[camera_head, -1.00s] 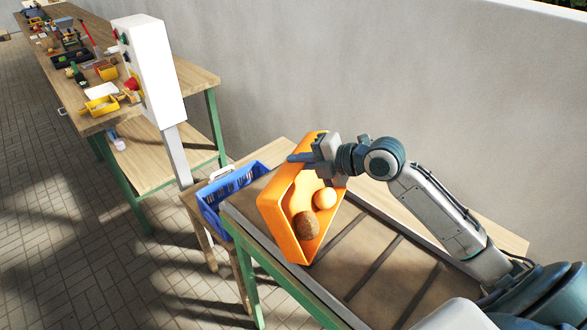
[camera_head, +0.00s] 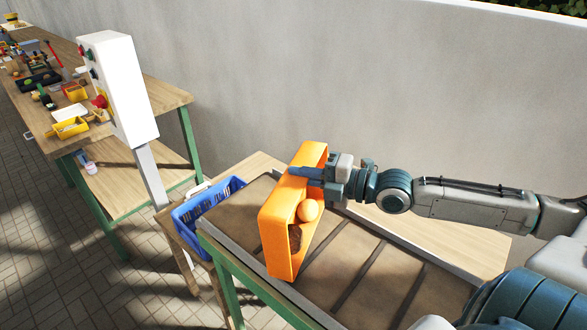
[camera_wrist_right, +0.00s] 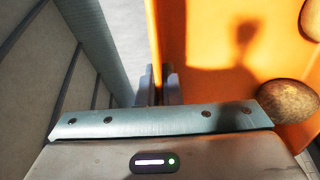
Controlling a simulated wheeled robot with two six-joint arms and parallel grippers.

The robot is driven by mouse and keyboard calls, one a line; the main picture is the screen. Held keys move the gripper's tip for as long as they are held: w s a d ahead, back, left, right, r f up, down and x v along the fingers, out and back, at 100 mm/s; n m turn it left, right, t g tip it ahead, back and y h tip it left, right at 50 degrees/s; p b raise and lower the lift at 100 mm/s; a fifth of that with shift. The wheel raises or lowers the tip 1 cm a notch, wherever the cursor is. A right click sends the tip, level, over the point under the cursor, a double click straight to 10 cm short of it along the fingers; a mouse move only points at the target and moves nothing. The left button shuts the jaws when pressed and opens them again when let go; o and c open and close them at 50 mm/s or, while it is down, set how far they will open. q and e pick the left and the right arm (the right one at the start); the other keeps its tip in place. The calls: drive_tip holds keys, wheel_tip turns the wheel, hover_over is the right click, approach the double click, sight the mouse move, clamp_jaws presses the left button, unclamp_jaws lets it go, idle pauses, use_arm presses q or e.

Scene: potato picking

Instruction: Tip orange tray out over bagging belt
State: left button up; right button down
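The orange tray (camera_head: 274,232) is tipped steeply onto its side above the far left end of the brown bagging belt (camera_head: 350,250). Its open side faces right. A light round potato (camera_head: 308,210) is still inside, and a darker one (camera_head: 295,238) shows in shadow behind the tray's edge. My right gripper (camera_head: 310,177) is shut on the tray's upper wall. In the right wrist view, the fingers (camera_wrist_right: 158,85) pinch the tray's edge, with a brown potato (camera_wrist_right: 290,100) and part of another (camera_wrist_right: 312,20) against the orange inside. My left gripper is not in view.
A blue crate (camera_head: 205,205) stands at the belt's left end. A white control box (camera_head: 118,88) with a red button rises on a post beside it. A long workbench (camera_head: 165,95) with yellow bins stands at the back left. A grey wall runs behind.

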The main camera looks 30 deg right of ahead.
drive_tip(key=s+d+t+y+p, duration=0.2)
drive_tip(key=s+d+t+p, duration=0.1)
drive_tip(key=s+p, duration=0.1)
drive_tip(key=shift+s+d+f, duration=0.15)
drive_tip(key=shift+s+d, duration=0.2)
drive_tip(key=shift+s, duration=0.2)
idle(0.9)
drive_tip(key=r+p, duration=0.1)
drive_tip(key=p, duration=0.1)
drive_tip(key=shift+p, duration=0.3)
idle(0.4)
drive_tip(key=shift+r, duration=0.1)
wheel_tip(320, 180, up, 4)
drive_tip(key=p, duration=0.4)
drive_tip(key=shift+p, duration=0.4)
